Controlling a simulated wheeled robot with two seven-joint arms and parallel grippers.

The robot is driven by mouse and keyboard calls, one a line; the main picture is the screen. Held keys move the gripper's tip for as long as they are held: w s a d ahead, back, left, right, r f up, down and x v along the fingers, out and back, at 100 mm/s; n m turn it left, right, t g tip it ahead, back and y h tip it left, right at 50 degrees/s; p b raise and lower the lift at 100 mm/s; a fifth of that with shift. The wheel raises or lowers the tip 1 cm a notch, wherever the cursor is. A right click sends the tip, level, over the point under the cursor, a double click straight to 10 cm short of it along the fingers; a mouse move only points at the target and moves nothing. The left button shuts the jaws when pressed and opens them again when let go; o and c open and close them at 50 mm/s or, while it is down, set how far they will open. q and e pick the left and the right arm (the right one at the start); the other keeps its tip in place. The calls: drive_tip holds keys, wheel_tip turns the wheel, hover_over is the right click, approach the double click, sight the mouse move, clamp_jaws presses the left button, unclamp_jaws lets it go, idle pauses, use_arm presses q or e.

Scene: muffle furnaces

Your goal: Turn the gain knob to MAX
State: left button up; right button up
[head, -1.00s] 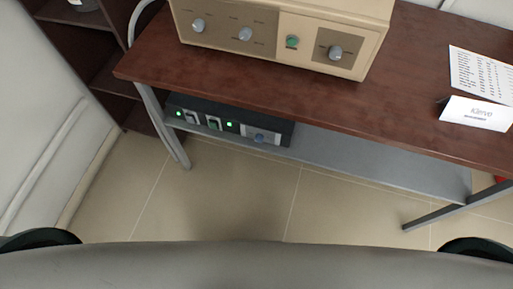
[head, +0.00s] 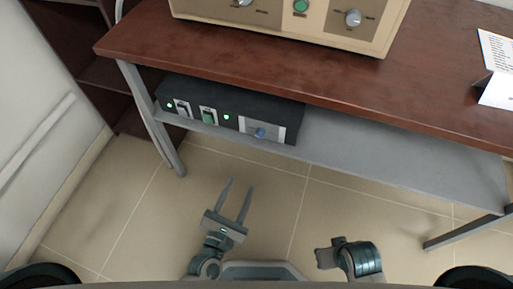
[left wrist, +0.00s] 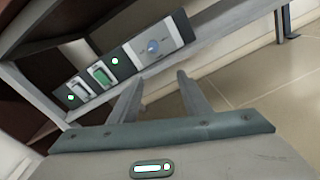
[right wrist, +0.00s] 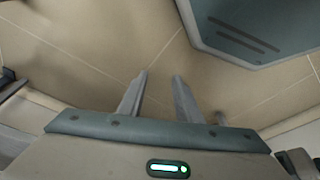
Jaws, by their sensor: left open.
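A black device (head: 235,104) lies on the grey shelf under the table, with a small blue knob (head: 260,133) on a light panel at its right. The knob also shows in the left wrist view (left wrist: 153,46). A beige unit on the table (head: 285,28) has a grey knob (head: 353,18) on its right panel. I cannot read which knob is labelled gain. My left gripper (head: 240,185) is open and empty, below and in front of the shelf, apart from the black device. My right gripper (right wrist: 160,77) is open and empty, pointing at the floor.
The brown tabletop (head: 210,52) overhangs the grey shelf (head: 400,155). A table leg (head: 150,120) stands left of the black device. A white card (head: 497,92) stands on the table at right. The tiled floor in front is clear.

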use_arm(q)
wheel_tip(320, 180, up, 2)
drive_tip(key=shift+d+r+n+t, duration=0.15)
drive_tip(key=shift+n+t, duration=0.35)
drive_tip(key=shift+n, duration=0.6)
use_arm(e)
drive_tip(key=shift+v, duration=0.9)
use_arm(q)
drive_tip(key=shift+w, duration=0.2)
approach(259, 136)
drive_tip(key=x, duration=0.7)
drive_tip(key=shift+w+d, duration=0.2)
drive_tip(key=shift+w, duration=0.35)
use_arm(e)
drive_tip(key=shift+x, duration=0.75)
drive_tip(key=shift+d, duration=0.15)
use_arm(q)
drive_tip(key=c, duration=1)
